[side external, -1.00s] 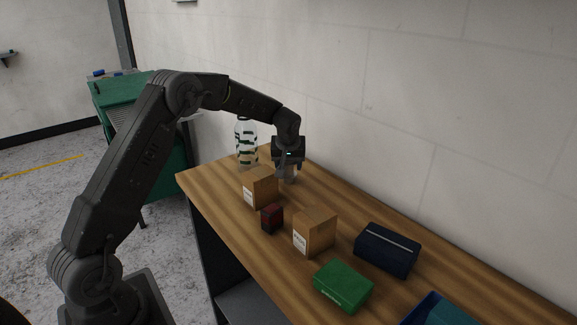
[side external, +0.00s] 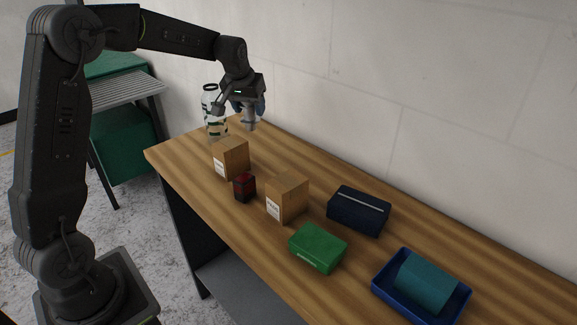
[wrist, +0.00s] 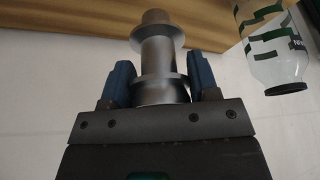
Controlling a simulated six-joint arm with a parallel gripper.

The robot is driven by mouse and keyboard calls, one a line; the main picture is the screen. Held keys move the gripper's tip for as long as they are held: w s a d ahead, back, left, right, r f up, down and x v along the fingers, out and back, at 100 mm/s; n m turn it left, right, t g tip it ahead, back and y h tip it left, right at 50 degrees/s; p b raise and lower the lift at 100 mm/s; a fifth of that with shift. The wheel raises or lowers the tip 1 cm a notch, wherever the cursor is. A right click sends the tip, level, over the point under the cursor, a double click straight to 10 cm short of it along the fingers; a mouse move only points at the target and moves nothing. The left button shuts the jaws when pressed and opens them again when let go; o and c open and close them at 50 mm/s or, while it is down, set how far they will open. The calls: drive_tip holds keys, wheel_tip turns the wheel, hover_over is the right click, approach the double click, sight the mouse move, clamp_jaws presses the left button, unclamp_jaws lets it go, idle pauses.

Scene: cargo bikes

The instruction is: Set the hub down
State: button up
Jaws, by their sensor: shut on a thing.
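The hub (wrist: 157,55) is a silver-grey metal spool with round flanges. In the wrist view it stands out from between my blue-padded jaws, its far end in front of the wooden bench. My gripper (side external: 248,107) is shut on the hub, gripping it near its base. In the side view the hub (side external: 249,118) hangs below the jaws near the bench's far left end, just right of the clear bottle. It appears to be above the wooden bench (side external: 310,165); the gap is hard to judge. The jaws partly hide the hub.
The clear bottle (side external: 214,118) with dark markings stands close by. Two cardboard boxes (side external: 231,158) (side external: 288,198), a small red-black box (side external: 244,187), a green case (side external: 318,248) and a navy case (side external: 359,211) stand along the bench. A blue tray (side external: 384,293) holds a teal piece.

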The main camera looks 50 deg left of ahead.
drive_tip(key=shift+s+d+m, duration=0.5)
drive_tip(key=shift+s+d, duration=0.05)
drive_tip(key=shift+s, duration=0.1)
drive_tip(key=shift+w+d+f, duration=1.1)
drive_tip(key=shift+d+f, duration=0.45)
drive_tip(key=shift+f, duration=0.25)
drive_tip(key=shift+w+d+f, duration=1.05)
drive_tip(key=shift+d+f, duration=0.55)
drive_tip(key=shift+f, duration=0.2)
drive_tip(key=shift+w+d+f, duration=1.1)
drive_tip(key=shift+d+f, duration=0.45)
drive_tip(key=shift+f, duration=0.25)
drive_tip(key=shift+f, duration=0.1)
drive_tip(key=o, duration=1)
drive_tip(key=shift+f, duration=0.1)
drive_tip(key=shift+o, duration=0.2)
